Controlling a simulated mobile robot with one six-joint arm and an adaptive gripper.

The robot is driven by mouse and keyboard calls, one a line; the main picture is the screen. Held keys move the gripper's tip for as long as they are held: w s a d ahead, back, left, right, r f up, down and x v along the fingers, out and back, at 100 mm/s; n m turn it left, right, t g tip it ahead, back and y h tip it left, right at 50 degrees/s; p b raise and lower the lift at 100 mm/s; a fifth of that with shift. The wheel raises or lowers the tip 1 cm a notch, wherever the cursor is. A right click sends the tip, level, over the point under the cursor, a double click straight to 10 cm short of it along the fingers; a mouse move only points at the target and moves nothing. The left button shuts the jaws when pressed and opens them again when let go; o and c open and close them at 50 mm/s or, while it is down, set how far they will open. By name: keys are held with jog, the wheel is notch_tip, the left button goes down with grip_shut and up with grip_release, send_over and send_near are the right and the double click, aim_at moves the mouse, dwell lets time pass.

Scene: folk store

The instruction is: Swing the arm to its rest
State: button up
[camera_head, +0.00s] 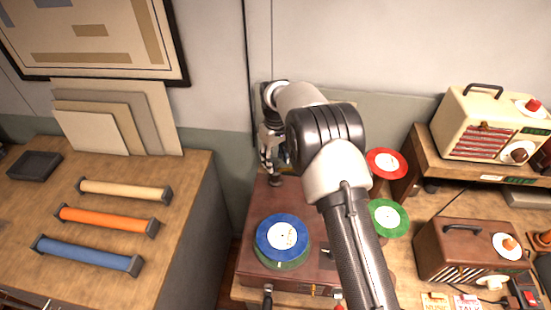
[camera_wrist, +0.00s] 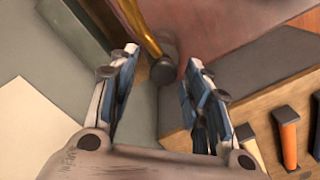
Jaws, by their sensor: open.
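A reddish-brown record player (camera_head: 256,215) stands below my arm, with a blue record (camera_head: 275,236) over a green one on it. My gripper (camera_head: 270,160) is at the player's back left, partly hidden by my arm. In the wrist view my gripper (camera_wrist: 163,62) is open, with a finger on each side of a dark, round-ended piece (camera_wrist: 163,72). That piece ends a brass-coloured tube (camera_wrist: 138,24), which looks like the player's tonearm. I cannot tell whether either finger touches it. The tonearm's rest cannot be made out.
A red record (camera_head: 386,163) and a green record (camera_head: 389,217) sit on stands right of my arm. A cream radio (camera_head: 480,125) and a brown radio (camera_head: 450,249) stand farther right. A wooden counter (camera_head: 185,220) with coloured bars is left, across a gap. The wall is close behind.

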notch_tip(320, 180, up, 12)
dwell(0.6)
dwell(0.5)
jog(key=s+d+r+m+t+b, duration=0.1)
jog(key=s+d+r+m+b, duration=0.1)
jog(key=s+d+r+b, duration=0.45)
jog(key=s+d+r+m+t+b, duration=0.1)
jog(key=s+d+r+m+b, duration=0.15)
jog(key=s+d, duration=0.45)
jog(key=s+d+f+m+t+b, duration=0.1)
jog(key=s+f+b, duration=0.1)
jog(key=s, duration=0.6)
jog(key=s+d+f+m+b, duration=0.1)
jog(key=s+d+f+b, duration=0.1)
jog(key=s+f, duration=0.3)
jog(key=s+d+f+m+t+b, duration=0.1)
jog(key=s+f, duration=0.3)
jog(key=s, duration=0.9)
jog(key=shift+d+f+m+t+b, duration=0.15)
jog(key=shift+d+m+t+b, duration=0.2)
jog(key=shift+d+b, duration=0.25)
